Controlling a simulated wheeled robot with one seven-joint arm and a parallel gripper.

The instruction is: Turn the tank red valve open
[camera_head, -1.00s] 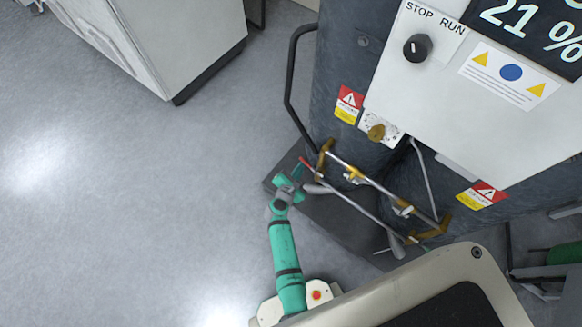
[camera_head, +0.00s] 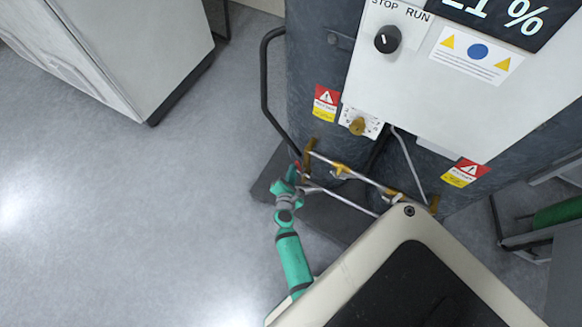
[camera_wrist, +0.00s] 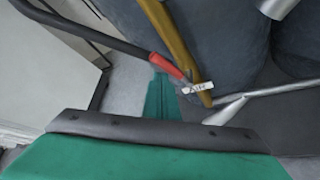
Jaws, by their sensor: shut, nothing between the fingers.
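The red valve handle (camera_wrist: 168,66) shows in the wrist view as a short red lever beside a brass-coloured pipe, with a small white tag (camera_wrist: 198,88) at its lower end. In the head view, only a small red bit (camera_head: 299,167) shows at the left end of the pipework, partly hidden by my gripper (camera_head: 292,176). In the wrist view, my gripper's green fingers (camera_wrist: 158,84) are together and empty, just below and left of the red handle. I cannot tell whether they touch it.
Metal pipes (camera_head: 350,173) run along the tank's base above a dark plinth (camera_head: 330,213). A black curved handrail (camera_head: 265,85) stands left of the dark tank (camera_head: 310,60). A white cabinet (camera_head: 110,50) is at upper left. Open grey floor (camera_head: 120,220) lies left.

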